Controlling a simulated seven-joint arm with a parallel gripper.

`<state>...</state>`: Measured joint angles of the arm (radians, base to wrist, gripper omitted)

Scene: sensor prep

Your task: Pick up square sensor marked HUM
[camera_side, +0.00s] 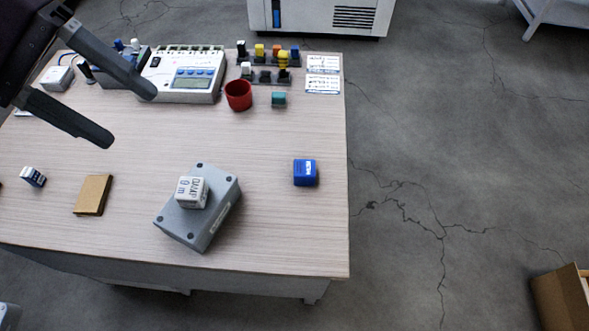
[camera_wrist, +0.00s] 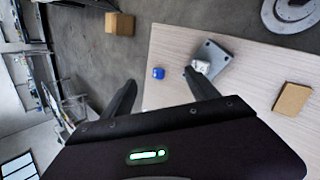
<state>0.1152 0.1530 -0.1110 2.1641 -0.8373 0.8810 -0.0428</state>
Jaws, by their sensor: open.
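A white cube (camera_side: 191,192) with dark print sits on a grey box on the table; I cannot make out HUM on it. It also shows in the wrist view (camera_wrist: 201,65), near the right fingertip. A blue cube (camera_side: 305,172) with a pale label stands alone near the table's right edge, also in the wrist view (camera_wrist: 158,73). I cannot read its label, so I cannot tell which is the HUM sensor. My gripper (camera_side: 132,118) is open and empty, above the table's left part. Its two fingers also show in the wrist view (camera_wrist: 160,78).
The grey box (camera_side: 210,225) stands near the front edge. A brown block (camera_side: 93,195) and a small dark-and-white piece (camera_side: 33,177) lie left. A meter (camera_side: 183,75), red cup (camera_side: 238,95), teal block (camera_side: 279,99) and racks of coloured parts (camera_side: 270,76) fill the back. The table's middle is clear.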

